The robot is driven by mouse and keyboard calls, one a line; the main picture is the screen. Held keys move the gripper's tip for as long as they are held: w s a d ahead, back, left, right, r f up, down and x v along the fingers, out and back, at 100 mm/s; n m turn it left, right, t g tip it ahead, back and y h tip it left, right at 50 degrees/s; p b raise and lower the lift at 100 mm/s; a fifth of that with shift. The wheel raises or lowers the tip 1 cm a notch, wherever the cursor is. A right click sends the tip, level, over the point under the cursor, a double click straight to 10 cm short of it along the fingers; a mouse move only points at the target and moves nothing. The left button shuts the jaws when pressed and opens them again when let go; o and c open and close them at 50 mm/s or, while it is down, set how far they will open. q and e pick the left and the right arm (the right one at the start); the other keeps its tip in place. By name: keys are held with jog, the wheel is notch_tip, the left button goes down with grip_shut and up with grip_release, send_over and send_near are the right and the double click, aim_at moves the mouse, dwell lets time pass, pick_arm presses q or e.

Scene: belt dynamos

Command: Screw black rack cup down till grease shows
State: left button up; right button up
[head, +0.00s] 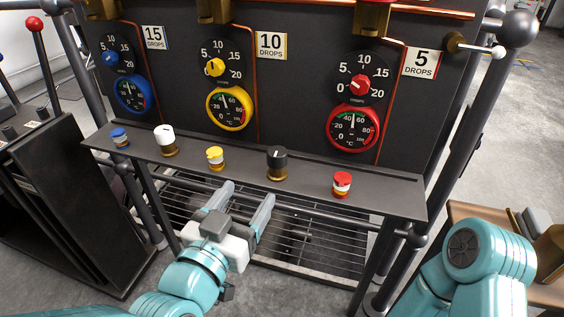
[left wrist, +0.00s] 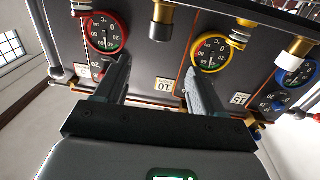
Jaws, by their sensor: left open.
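The black cup (head: 277,157) has a black cap with a white mark over a brass base and stands upright on the dark shelf (head: 330,178). In the left wrist view, which is upside down, the black cup (left wrist: 160,30) shows beyond and between the fingers. My left gripper (head: 245,197) is open and empty, in front of the shelf and below the black cup, apart from it. The two fingers (left wrist: 158,72) are spread wide in the left wrist view. No grease can be made out on the cup. My right gripper is out of view.
On the shelf stand a blue cup (head: 120,138), a white cup (head: 165,140), a yellow cup (head: 215,158) and a red cup (head: 342,184). Behind rises a dark panel with gauges, dials and drop signs. Dark posts flank it. A black cabinet (head: 75,200) stands left.

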aim_at(277, 157)
pick_arm(q)
jog(key=x, duration=1.6)
jog(key=shift+w+r, duration=0.1)
jog(key=shift+w, duration=0.05)
jog(key=c, duration=1)
